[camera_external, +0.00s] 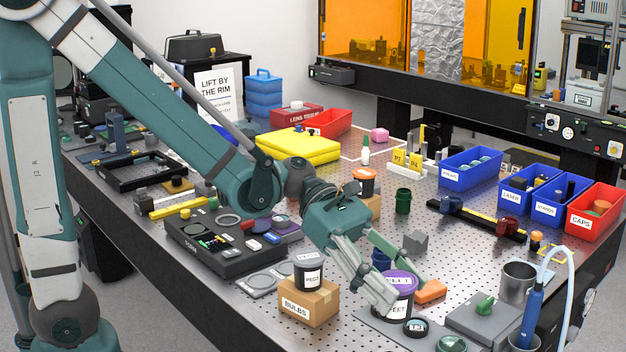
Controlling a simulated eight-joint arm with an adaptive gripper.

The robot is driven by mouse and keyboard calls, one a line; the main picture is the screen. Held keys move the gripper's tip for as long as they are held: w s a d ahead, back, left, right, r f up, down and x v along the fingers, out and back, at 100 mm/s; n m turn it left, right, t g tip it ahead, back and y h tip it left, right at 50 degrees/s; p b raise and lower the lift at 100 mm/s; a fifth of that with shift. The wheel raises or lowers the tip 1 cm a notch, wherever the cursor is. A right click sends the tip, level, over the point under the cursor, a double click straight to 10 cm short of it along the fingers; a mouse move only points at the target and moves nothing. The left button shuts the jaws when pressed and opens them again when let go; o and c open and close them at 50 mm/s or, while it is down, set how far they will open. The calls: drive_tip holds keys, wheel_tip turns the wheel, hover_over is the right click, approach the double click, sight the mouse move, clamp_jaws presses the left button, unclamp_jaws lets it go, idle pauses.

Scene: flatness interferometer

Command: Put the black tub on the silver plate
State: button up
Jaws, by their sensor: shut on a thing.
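My gripper (404,296) reaches down from the upper left, shut on a black tub (399,310) with a purple lid and a white label partly reading "FEET". One finger crosses the tub's left front; the other passes along its right side. The tub is upright; I cannot tell whether its base touches what lies below. A flat grey plate (378,328) lies under and in front of it and may be the silver plate. Another black tub (308,272), labelled "PEGS", stands on a cardboard box (308,304) to the left. A third, with an orange lid (364,174), stands farther back.
An orange block (431,291) is close to the right finger. A small black round part (416,327) lies in front of the tub. A grey block with a green knob (485,307) and a metal cup (517,281) stand to the right. Perforated tabletop (460,250) shows bare behind.

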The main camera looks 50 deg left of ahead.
sight(395, 311)
drive_tip(key=shift+f+b, duration=0.8)
drive_tip(key=shift+f, duration=2.15)
drive_tip(key=shift+f+b, duration=0.6)
drive_tip(key=shift+f, duration=1.5)
drive_tip(key=shift+f, duration=0.15)
drive_tip(key=o, duration=0.9)
drive_tip(key=shift+r, duration=0.25)
